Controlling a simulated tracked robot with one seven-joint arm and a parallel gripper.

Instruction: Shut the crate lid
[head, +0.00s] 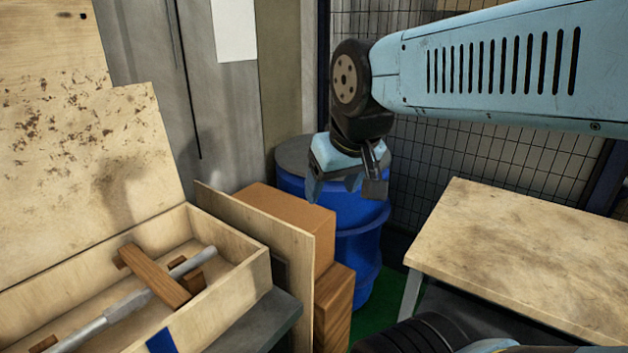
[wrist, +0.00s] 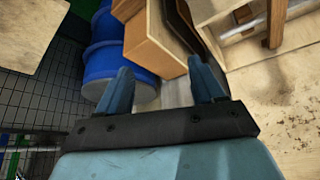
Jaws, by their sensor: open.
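The wooden crate (head: 237,290) stands at the lower left of the head view, its top uncovered. Its lid (head: 75,165), a pale stained wooden panel, stands raised behind the crate and leans back; its upper part is cut off by the frame. In the wrist view the crate (wrist: 225,50) is at the upper right, and the lid (wrist: 280,105) fills the right side. My gripper (head: 345,190) hangs right of the crate and lid, in front of the blue drum. Its two fingers (wrist: 163,88) are spread with nothing between them. It is apart from the lid.
A metal shaft (head: 120,306) and wooden blocks lie inside the crate. A wooden board (head: 270,235) and brown boxes (head: 290,215) stand right of it. A blue drum (head: 360,235) is behind my gripper. A wooden-topped table (head: 530,250) is at right, its top bare.

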